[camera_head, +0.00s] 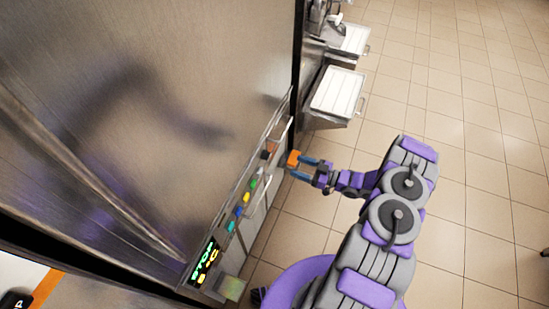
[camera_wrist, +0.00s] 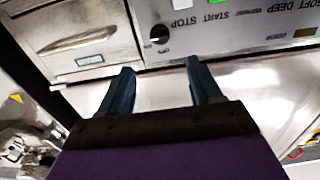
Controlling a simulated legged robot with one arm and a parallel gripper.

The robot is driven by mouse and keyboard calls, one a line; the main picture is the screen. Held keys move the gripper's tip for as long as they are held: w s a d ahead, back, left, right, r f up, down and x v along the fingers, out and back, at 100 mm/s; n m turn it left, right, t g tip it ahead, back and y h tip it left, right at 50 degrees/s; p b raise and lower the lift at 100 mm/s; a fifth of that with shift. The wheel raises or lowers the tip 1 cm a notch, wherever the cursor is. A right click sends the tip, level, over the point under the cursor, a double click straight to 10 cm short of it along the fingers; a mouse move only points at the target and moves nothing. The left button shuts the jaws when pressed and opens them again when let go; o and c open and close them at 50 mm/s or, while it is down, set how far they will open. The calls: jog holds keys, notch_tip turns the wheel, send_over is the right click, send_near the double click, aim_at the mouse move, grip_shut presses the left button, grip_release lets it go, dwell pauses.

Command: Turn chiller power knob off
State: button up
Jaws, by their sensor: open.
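The black round knob (camera_wrist: 160,34) sits on the steel control panel (camera_wrist: 235,38) in the wrist view, left of the STOP and START labels. A pale mark shows on its face. My gripper (camera_wrist: 160,66) is open and empty, its two blue fingers apart just below the knob in the picture, with no visible contact. In the head view, my gripper (camera_head: 297,167) is close to the far end of the machine's front panel (camera_head: 229,217). I cannot make out the knob clearly there.
Coloured buttons (camera_head: 241,211) line the panel. A drawer front (camera_wrist: 75,38) with a handle lies left of the knob. Tiled floor (camera_head: 470,200) to the right is clear.

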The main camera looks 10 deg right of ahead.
aim_at(269, 156)
jog(key=b+x, duration=0.1)
jog(key=x, duration=1)
jog(key=shift+a+b, duration=0.35)
jog(key=shift+b, duration=0.05)
jog(key=shift+d, duration=0.1)
jog(key=shift+d, duration=0.35)
jog(key=c, duration=0.4)
jog(key=shift+a, duration=0.15)
jog(key=c, duration=0.6)
